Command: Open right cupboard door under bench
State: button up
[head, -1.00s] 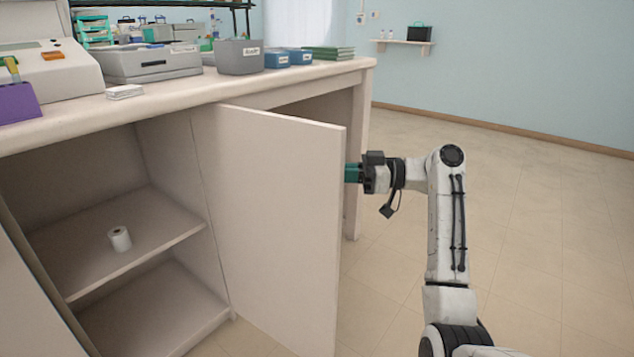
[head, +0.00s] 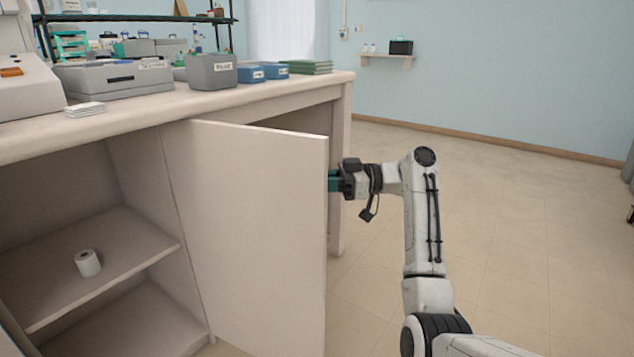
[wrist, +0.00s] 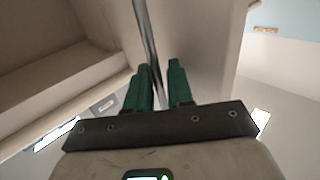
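The right cupboard door (head: 255,235) under the bench stands swung well out from the cabinet, its plain face toward my head camera. My gripper (head: 333,181) is at the door's free edge, on the far side, with its green fingertips partly hidden by the door in the head view. In the wrist view, my gripper (wrist: 160,80) has its two green fingers close together on either side of a thin metal handle bar (wrist: 147,35). The door panel (wrist: 205,45) rises beside the bar. The exact contact of fingers and bar is hard to see.
The open cupboard has a shelf (head: 125,262) with a white roll (head: 88,262). The bench top (head: 130,115) carries boxes and trays, including a grey bin (head: 211,72). Open tiled floor (head: 510,230) lies to the right. A wall shelf (head: 385,57) is far back.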

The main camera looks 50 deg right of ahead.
jog(key=shift+o, duration=1.1)
jog(key=shift+s, duration=0.1)
jog(key=shift+d, duration=0.15)
jog(key=p+v, duration=0.2)
jog(key=v, duration=0.8)
jog(key=shift+s+d, duration=0.2)
jog(key=shift+s, duration=0.05)
